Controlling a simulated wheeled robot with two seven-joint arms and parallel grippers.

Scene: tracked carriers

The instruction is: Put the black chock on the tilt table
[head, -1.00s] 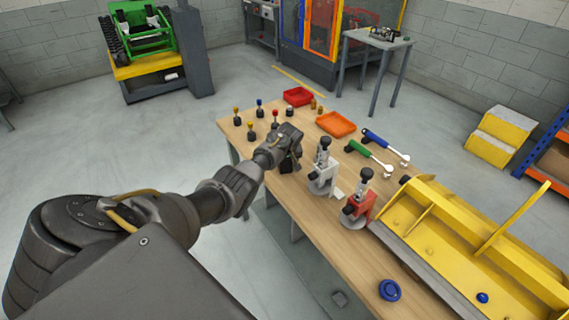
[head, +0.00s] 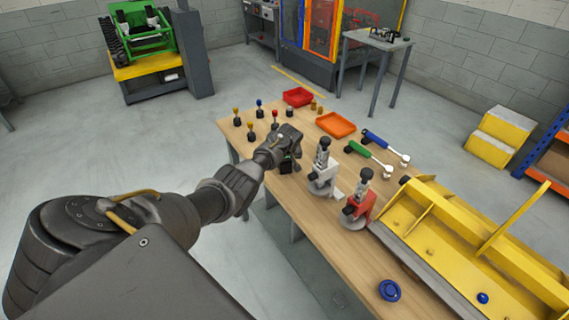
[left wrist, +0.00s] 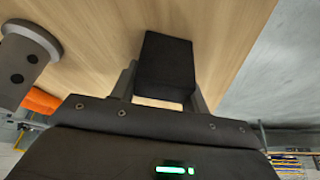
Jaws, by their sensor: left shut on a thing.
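The black chock (left wrist: 165,65) is a dark block between the two fingers of my left gripper (left wrist: 160,88) in the left wrist view. The gripper is shut on it, with the wooden bench top behind it. In the head view my left gripper (head: 289,160) is over the far left part of the bench and mostly hides the chock. I cannot tell whether the chock touches the bench. A yellow-topped stand (head: 148,68) at the back left, which may be the tilt table, bears a green tracked carrier (head: 143,30). My right gripper is not in view.
On the wooden bench (head: 313,226) stand a grey-white tool (head: 322,172), a red tool (head: 358,204), several coloured-knob pieces, an orange tray (head: 336,124) and a red tray (head: 297,97). A yellow frame (head: 455,240) lies at right. Open floor separates bench and stand.

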